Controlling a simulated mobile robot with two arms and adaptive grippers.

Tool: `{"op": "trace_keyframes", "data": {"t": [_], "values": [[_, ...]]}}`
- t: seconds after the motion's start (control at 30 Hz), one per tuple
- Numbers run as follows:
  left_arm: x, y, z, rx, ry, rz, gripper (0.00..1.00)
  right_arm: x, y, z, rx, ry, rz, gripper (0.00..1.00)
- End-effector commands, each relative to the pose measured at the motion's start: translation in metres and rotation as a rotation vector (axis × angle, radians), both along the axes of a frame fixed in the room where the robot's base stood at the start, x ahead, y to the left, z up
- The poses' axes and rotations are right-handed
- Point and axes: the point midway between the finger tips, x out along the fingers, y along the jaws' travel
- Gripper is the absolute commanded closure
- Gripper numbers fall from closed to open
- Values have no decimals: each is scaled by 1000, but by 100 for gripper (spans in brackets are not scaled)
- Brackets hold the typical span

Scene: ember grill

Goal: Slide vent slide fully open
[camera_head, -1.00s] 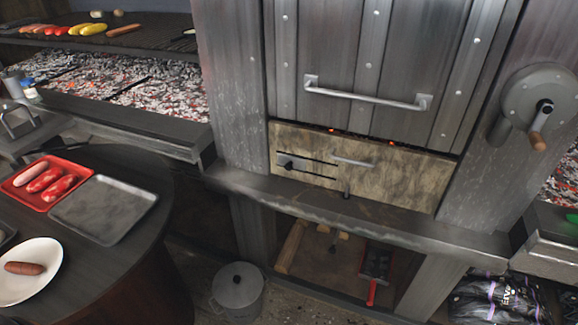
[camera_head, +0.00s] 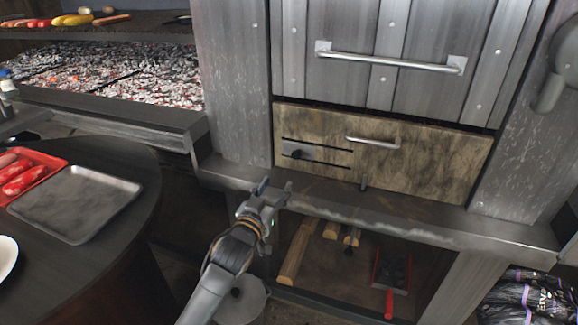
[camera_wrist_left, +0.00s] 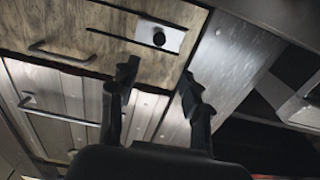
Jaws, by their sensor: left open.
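The vent slide is a dark knob (camera_head: 298,153) on a slotted plate at the left of the weathered drawer-like panel (camera_head: 430,160) below the big door. The knob sits near the left end of its two dark slots. In the left wrist view the round knob (camera_wrist_left: 158,38) stands on a bright metal plate between dark slots. My left gripper (camera_head: 274,190) is open and empty, below and left of the knob, near the ledge. In the wrist view its two fingers (camera_wrist_left: 158,72) are spread below the knob, apart from it. My right gripper does not show.
A stone-grey ledge (camera_head: 400,215) runs below the panel. A bar handle (camera_head: 372,142) sits right of the slots, with a small upright peg (camera_head: 363,184) below. A larger door handle (camera_head: 390,63) is above. A round table with a metal tray (camera_head: 75,203) stands left.

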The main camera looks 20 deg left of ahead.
Motion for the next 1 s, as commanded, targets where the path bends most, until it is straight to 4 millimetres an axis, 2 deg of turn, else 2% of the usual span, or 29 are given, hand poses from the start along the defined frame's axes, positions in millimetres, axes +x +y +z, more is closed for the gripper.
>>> {"op": "trace_keyframes", "data": {"t": [0.17,0.5,0.7,1.0], "values": [[17,0,4,0,-7,0,52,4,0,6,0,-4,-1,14],[83,-3,2,-1,-5,0,52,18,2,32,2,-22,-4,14],[114,-4,2,-1,-4,0,52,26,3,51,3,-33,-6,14],[136,-5,2,-1,-4,-1,52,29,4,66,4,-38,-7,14]]}}
